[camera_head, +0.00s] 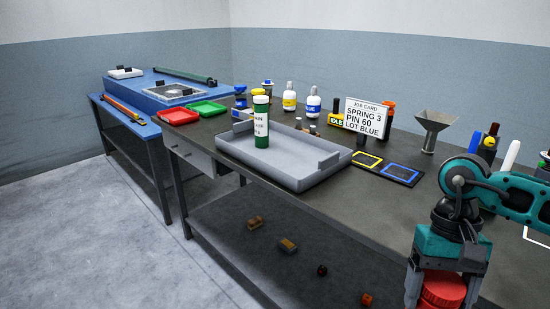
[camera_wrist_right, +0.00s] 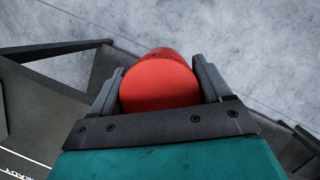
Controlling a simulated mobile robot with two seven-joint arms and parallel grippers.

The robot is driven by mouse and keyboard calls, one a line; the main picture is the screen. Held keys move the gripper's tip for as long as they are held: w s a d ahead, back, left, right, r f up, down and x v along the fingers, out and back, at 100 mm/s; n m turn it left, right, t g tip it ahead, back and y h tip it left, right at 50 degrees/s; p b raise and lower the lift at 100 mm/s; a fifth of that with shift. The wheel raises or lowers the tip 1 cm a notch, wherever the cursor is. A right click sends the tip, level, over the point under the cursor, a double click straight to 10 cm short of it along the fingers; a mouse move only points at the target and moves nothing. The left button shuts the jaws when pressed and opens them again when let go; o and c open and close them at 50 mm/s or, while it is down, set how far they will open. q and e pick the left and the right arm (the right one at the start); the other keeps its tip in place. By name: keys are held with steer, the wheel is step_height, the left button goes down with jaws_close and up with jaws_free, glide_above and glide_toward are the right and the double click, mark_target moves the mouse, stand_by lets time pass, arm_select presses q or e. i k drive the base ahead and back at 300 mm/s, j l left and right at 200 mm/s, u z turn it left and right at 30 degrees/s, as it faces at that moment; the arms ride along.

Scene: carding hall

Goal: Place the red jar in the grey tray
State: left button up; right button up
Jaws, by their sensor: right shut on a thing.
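The red jar (camera_head: 442,290) is in my right gripper (camera_head: 440,285) at the lower right of the head view. In the right wrist view the red jar (camera_wrist_right: 160,82) sits between the two fingers of the right gripper (camera_wrist_right: 160,85), which is shut on it. The grey tray (camera_head: 255,165) lies on the dark workbench, left of and beyond the gripper. A green and white bottle (camera_head: 261,125) stands upright in or at the tray; its base is partly hard to place. My left gripper is not in view.
The dark workbench (camera_head: 350,190) also bears a job card (camera_head: 366,117), yellow and blue outlined mats (camera_head: 400,173), a metal funnel (camera_head: 435,128) and several bottles behind the tray. Red (camera_head: 178,115) and green (camera_head: 208,108) trays lie farther left. Small items lie on the lower shelf.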

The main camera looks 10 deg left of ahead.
mark_target(301, 164)
steer(key=u, duration=1)
steer(key=i+l+u, duration=0.1)
steer(key=l, duration=0.2)
steer(key=i+l+u, duration=0.1)
steer(key=l, duration=0.25)
steer(key=i, duration=0.1)
